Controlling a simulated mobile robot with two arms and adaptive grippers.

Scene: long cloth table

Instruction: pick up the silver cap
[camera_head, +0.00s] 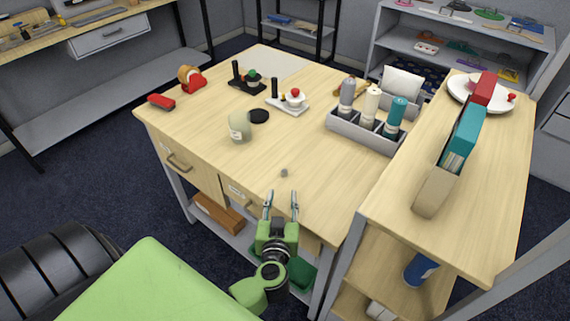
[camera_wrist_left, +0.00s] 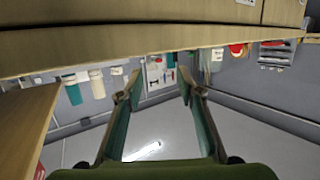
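A small silver-grey cap (camera_head: 284,172) lies on the wooden tabletop close to its front edge. My left gripper (camera_head: 281,204) is open and empty in the head view, just in front of the cap and near the table's front edge. The cap is not between its fingers. In the left wrist view the two fingers (camera_wrist_left: 160,95) are spread apart with nothing between them, and the cap is not visible there. My right gripper is in neither view.
A pale jar (camera_head: 239,125) and a black disc (camera_head: 259,116) stand left of the cap. A grey caddy (camera_head: 366,133) with three bottles is behind right. A higher wooden counter (camera_head: 395,205) flanks the right side. The tabletop around the cap is clear.

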